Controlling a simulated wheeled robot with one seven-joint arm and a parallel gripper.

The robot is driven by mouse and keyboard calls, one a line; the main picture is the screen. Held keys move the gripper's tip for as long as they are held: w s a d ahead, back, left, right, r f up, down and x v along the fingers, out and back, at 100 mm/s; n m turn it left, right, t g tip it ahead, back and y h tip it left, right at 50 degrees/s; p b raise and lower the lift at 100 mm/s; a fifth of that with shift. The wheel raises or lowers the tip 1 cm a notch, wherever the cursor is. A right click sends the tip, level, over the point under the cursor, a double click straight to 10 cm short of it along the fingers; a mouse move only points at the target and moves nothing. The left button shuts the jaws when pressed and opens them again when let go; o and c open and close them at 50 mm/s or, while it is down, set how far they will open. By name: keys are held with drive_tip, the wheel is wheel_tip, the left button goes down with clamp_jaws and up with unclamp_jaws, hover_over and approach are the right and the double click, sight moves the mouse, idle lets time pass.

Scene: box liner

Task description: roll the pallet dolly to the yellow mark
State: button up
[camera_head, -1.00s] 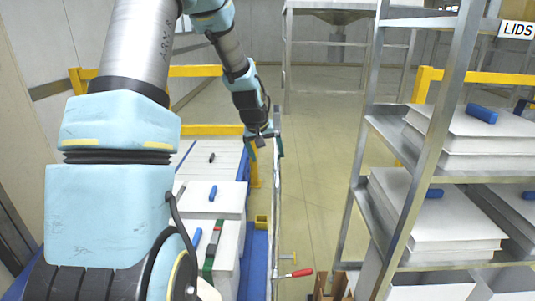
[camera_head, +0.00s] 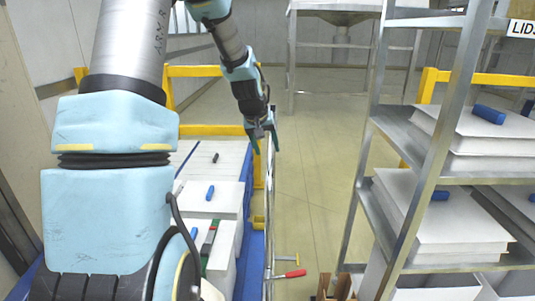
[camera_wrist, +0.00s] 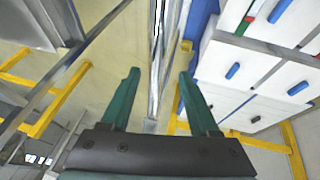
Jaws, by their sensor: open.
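My gripper (camera_head: 265,145) is open, with its two dark green fingers pointing down, above the far end of a thin shiny metal rail (camera_head: 270,225). In the wrist view the fingers (camera_wrist: 158,85) stand apart on either side of the line of this rail (camera_wrist: 157,50), and nothing is clamped between them. I cannot tell how far the rail lies below the fingertips. I cannot pick out the pallet dolly with certainty. No yellow floor mark is clearly in view.
White boxes (camera_head: 210,200) with blue handles stand on a blue base (camera_head: 252,262) left of the rail. A red-handled clamp (camera_head: 290,274) sticks out right of it. A metal rack (camera_head: 425,150) of white lids stands at right. Yellow barriers (camera_head: 205,130) lie behind; floor (camera_head: 315,160) between is clear.

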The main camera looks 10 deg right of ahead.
drive_tip(key=b+v, duration=0.1)
drive_tip(key=v, duration=0.7)
